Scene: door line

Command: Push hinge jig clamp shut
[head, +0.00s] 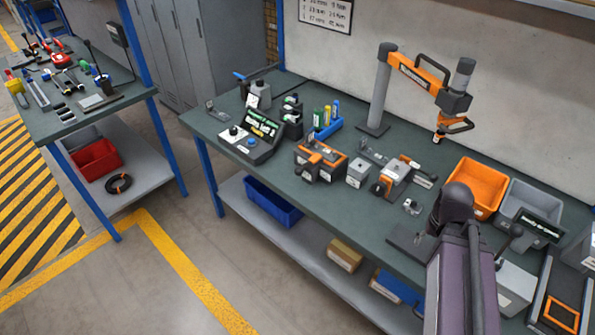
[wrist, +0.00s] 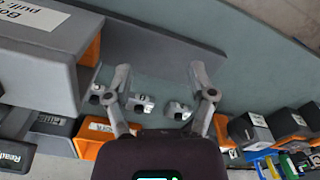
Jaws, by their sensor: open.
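A grey jig block with an orange-and-black handle part (head: 397,176) stands on the green bench in the head view. It looks most like the hinge jig, but I cannot tell for certain, nor whether its clamp is open. Small metal pieces like hinges (head: 411,206) lie in front of it; they also show in the wrist view (wrist: 140,103). My gripper (wrist: 160,78) is open and empty above the bench, its two fingers apart. A dark grey plate (wrist: 150,40) lies below and beyond the fingers. In the head view my own arm hides the gripper.
A grey labelled box (wrist: 40,50) is close on the left of the wrist view. An orange bin (head: 472,187) and a grey bin (head: 522,205) stand along the wall. An orange-and-grey fixture (head: 320,158) is farther left. An orange-and-black jointed arm (head: 430,80) overhangs the bench.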

